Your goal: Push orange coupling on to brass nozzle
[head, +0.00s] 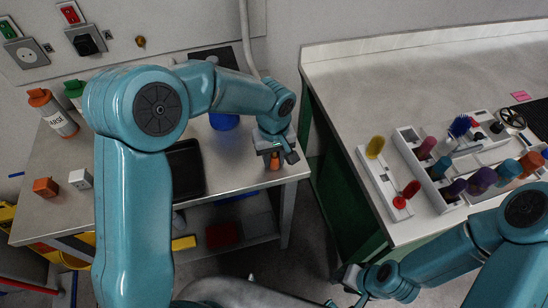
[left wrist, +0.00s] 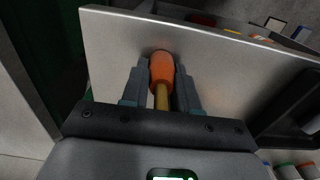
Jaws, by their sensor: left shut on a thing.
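The orange coupling (head: 275,163) is between the fingers of my left gripper (head: 274,155), at the front right corner of the left bench. In the left wrist view the fingers close on both sides of the orange coupling (left wrist: 161,70), and a yellow-brown stem (left wrist: 162,97) runs from it towards the palm. A small brass fitting (head: 140,41), which looks like the brass nozzle, sticks out of the wall panel at the back left, well apart from the coupling. My right gripper (head: 346,277) is low beside the right bench; its jaw opening is unclear.
A tool rack (head: 408,142) is on the right bench. A gap separates the benches.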

